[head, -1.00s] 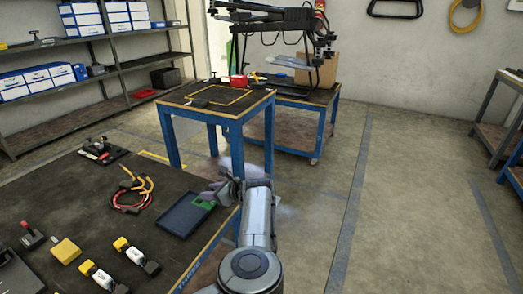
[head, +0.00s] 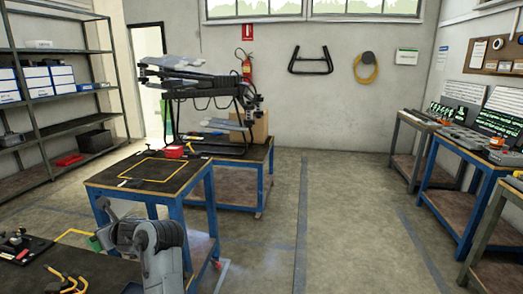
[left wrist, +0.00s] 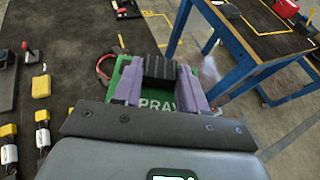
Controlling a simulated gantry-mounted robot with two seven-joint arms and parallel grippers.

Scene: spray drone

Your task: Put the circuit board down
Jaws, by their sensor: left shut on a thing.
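The green circuit board (left wrist: 152,105), with white lettering partly reading "PRAY", is in my left gripper (left wrist: 158,68) in the left wrist view. The two purple fingers are shut on the black block on top of the board. In the head view my left gripper (head: 106,222) is at the lower left, with a small green edge of the board (head: 94,243) beside it. It is near the front of a blue-legged table (head: 130,194) with a yellow outlined rectangle on its dark top. My right gripper is not in view.
A drone (head: 200,80) stands on a second blue table (head: 232,172) behind. A red box (head: 174,152) sits on the outlined table's far edge; the rectangle looks clear. The dark workbench (head: 70,258) at lower left holds cables. Yellow and white connectors (left wrist: 41,115) show in the wrist view.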

